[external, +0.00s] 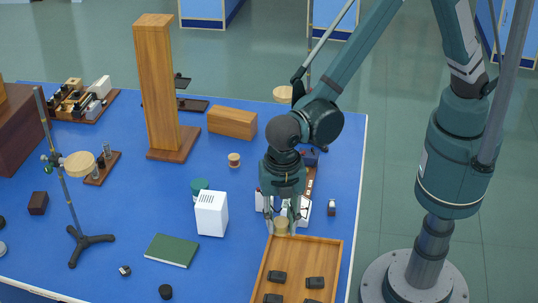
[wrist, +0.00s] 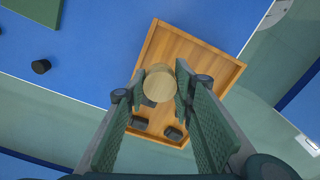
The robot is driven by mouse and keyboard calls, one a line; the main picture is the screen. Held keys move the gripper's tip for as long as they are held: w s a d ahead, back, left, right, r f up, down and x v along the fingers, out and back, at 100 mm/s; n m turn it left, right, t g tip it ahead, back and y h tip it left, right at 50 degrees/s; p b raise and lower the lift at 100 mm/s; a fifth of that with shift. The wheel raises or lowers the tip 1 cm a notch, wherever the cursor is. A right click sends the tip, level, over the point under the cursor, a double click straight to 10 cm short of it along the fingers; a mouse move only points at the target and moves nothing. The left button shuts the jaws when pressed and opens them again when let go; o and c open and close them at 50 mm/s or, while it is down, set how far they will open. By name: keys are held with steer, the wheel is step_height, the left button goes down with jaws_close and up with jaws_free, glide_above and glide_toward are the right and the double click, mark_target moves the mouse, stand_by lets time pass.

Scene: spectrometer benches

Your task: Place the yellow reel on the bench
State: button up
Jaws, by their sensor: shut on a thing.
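The yellow reel (external: 282,226), a pale yellow-tan cylinder, is between the fingers of my gripper (external: 281,232), which is shut on it. In the wrist view its round end (wrist: 160,84) shows between the two green ribbed fingers (wrist: 160,90). The reel overlaps the far end of the wooden tray (external: 338,262) in the external view; its height above the tray is hard to tell. The blue bench top (external: 120,225) spreads to the left of the tray. My fingers partly hide the reel's sides.
The tray holds several dark blocks (external: 316,283). A white box (external: 211,213), a green book (external: 171,250) and a small black cylinder (external: 165,291) stand left of it. A banded reel (external: 234,160) stands farther back. Blue surface is clear between book and tray.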

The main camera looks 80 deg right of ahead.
steer(key=w+f+b, duration=0.4)
steer(key=w, duration=0.6)
steer(key=w+f+b, duration=0.3)
steer(key=w+b, duration=0.1)
steer(key=w, duration=0.6)
steer(key=shift+f, duration=0.35)
steer(key=shift+d, duration=0.1)
glide_above(216, 260)
steer(key=shift+f, duration=3.1)
steer(key=shift+f, duration=0.1)
steer(key=shift+f+b, duration=0.35)
steer(key=shift+f, duration=1.45)
steer(key=shift+f, duration=0.2)
steer(key=o, duration=0.8)
